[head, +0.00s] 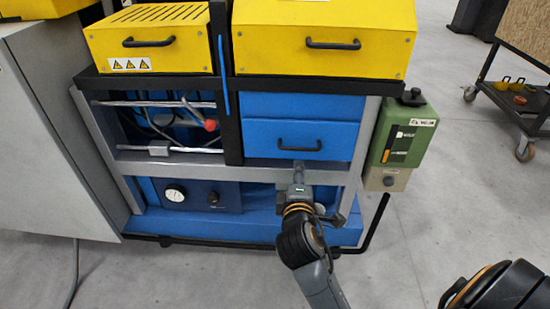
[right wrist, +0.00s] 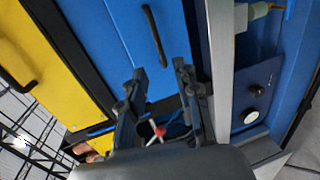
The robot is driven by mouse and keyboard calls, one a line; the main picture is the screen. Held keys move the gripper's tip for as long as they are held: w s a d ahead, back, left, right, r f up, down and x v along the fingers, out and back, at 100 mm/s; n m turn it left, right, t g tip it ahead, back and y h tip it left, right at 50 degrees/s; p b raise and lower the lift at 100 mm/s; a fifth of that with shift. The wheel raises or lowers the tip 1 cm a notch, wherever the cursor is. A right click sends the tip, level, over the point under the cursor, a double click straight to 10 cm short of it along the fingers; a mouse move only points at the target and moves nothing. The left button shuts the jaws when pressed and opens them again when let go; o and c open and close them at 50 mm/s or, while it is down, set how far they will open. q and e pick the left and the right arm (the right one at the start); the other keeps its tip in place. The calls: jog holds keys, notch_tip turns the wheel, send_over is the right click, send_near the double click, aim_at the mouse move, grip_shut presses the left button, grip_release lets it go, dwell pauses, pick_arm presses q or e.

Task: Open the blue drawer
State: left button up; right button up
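The blue drawer (head: 265,130) sits in the cart's right half, under the yellow box, and its front looks shut. Its black bar handle (head: 299,148) also shows in the right wrist view (right wrist: 155,35), where the drawer front (right wrist: 120,30) fills the upper middle. My right gripper (head: 298,168) is just below the handle in the head view. In the right wrist view my right gripper (right wrist: 160,70) has its two fingers apart with nothing between them. The handle lies beyond the fingertips, and I see no contact. My left gripper is not in view.
A grey frame rail (head: 210,170) runs below the drawer, close to my right gripper. Yellow boxes (head: 325,40) with handles sit above. A green device (head: 400,135) hangs on the right side. A red-knobbed lever (head: 210,125) is to the left.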

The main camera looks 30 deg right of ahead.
aim_at(298, 150)
jog(key=b+x, duration=0.2)
jog(key=x, duration=1)
jog(key=shift+w+d, duration=0.15)
jog(key=shift+d, duration=0.1)
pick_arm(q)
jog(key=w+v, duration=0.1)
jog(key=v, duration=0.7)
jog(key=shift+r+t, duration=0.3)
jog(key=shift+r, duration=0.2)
pick_arm(e)
jog(key=shift+w+d, duration=0.35)
jog(key=shift+w, duration=0.15)
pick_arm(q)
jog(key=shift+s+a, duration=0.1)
pick_arm(e)
grip_shut()
